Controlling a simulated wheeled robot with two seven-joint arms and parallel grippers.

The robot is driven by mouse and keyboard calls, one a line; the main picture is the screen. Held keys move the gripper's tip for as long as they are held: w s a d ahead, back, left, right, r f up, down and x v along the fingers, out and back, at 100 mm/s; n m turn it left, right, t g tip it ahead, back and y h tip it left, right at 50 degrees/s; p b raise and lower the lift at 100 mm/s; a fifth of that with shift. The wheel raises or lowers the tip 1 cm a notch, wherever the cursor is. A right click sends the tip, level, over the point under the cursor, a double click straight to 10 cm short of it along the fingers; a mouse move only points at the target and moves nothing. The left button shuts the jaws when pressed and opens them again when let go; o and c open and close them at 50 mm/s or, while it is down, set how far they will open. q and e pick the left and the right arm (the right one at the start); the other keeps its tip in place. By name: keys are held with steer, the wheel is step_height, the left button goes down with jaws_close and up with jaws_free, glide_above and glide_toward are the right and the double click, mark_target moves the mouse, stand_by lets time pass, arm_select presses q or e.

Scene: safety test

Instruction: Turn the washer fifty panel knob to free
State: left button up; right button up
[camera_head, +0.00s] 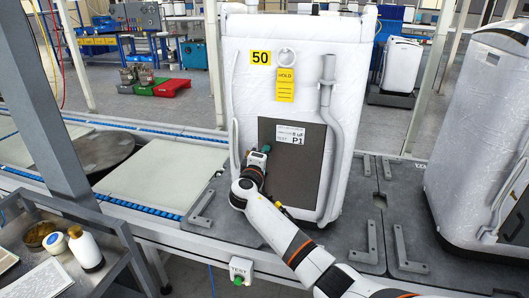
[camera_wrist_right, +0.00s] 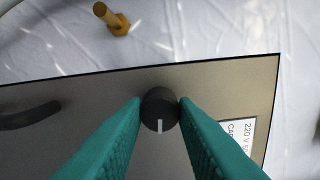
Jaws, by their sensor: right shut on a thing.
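The washer (camera_head: 296,50) marked with a yellow 50 label (camera_head: 261,58) stands upright on the grey platform, its back panel (camera_head: 308,173) facing me. In the right wrist view the panel (camera_wrist_right: 60,105) carries a round black knob (camera_wrist_right: 159,109) with a white pointer line toward the bottom of the picture. My right gripper (camera_wrist_right: 160,112) has its two green fingers on either side of the knob, shut on it. In the head view my right gripper (camera_head: 257,158) is at the panel's left part and hides the knob. My left gripper is not in view.
A grey hose (camera_head: 334,140) runs down the washer's right side. A yellow HOLD tag (camera_head: 285,86) hangs above the panel. Another wrapped washer (camera_head: 485,130) stands at right. A tray cart (camera_head: 75,255) with a white bottle (camera_head: 86,248) is at lower left. A yellow bolt (camera_wrist_right: 112,19) sticks out above the panel.

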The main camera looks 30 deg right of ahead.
steer(key=shift+n, duration=0.6)
steer(key=shift+p, duration=0.3)
steer(key=o, duration=1)
steer(key=b+v, duration=0.1)
steer(key=v, duration=1.1)
steer(key=shift+b, duration=0.3)
